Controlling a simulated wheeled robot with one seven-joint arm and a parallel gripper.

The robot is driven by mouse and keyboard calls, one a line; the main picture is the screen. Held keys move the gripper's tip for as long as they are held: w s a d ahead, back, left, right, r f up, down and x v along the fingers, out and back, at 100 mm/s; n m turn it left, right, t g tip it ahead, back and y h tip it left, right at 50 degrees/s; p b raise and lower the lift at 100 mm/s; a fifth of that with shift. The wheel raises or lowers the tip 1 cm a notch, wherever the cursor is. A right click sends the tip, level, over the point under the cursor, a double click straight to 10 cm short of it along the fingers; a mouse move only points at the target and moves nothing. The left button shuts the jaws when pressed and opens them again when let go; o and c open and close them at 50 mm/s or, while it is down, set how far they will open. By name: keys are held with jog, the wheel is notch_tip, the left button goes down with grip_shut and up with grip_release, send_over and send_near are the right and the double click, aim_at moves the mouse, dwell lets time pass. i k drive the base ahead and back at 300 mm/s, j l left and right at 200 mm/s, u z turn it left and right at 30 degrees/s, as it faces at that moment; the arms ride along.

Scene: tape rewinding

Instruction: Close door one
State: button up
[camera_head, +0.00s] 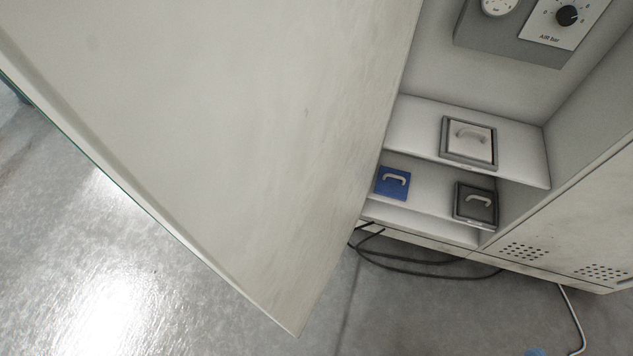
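A large off-white cabinet door (230,120) stands open and fills the left and middle of the head view. Its lower corner points down near the bottom middle. I cannot read any number on it. The cabinet (480,85) behind it is open on the right, with its shelves showing. My gripper is not in this view.
On the shelves are a white handled box (485,147), a blue one (385,187) and a dark one (490,213). A dial panel (545,25) is at top right. Black cables (410,270) and a white cable (575,315) lie on the grey floor (220,320).

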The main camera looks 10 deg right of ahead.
aim_at(252, 132)
jog(key=i+j, duration=0.1)
jog(key=j+u, duration=0.1)
jog(key=j, duration=0.2)
jog(key=i+j, duration=0.15)
jog(key=i, duration=0.15)
jog(key=j+z, duration=0.5)
jog(key=j, duration=0.2)
jog(key=k+l+u, duration=0.1)
jog(key=k+j+u, duration=0.55)
jog(key=i, duration=0.05)
